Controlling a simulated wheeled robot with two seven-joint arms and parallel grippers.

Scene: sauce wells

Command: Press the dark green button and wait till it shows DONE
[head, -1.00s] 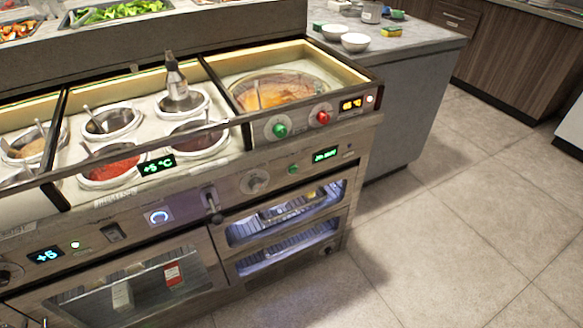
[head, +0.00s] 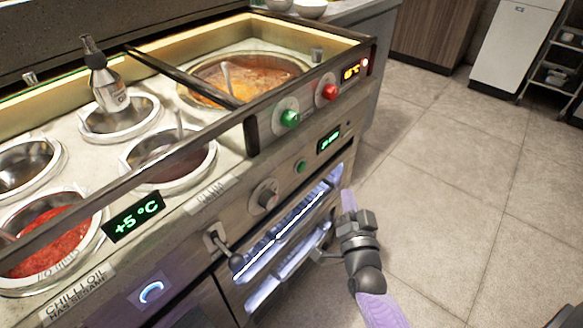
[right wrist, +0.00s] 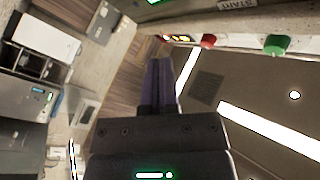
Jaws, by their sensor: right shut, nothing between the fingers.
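The dark green button (head: 301,166) sits on the lower front panel of the steel counter, left of a small display with green text (head: 329,138) too small to read. A brighter green knob (head: 290,118) and a red knob (head: 328,90) are on the panel above; both also show in the right wrist view, green (right wrist: 277,43) and red (right wrist: 207,40). My right gripper (head: 348,196) is shut and empty, in front of the counter, right of and below the button, apart from it. Its closed fingers show in the right wrist view (right wrist: 161,85). My left gripper is out of view.
A grey dial (head: 264,194) and a lever (head: 222,245) are left of the button. Lit glass-fronted drawers (head: 290,240) lie below. Sauce wells with a bottle (head: 107,85) are on top. Open tiled floor (head: 450,180) lies right.

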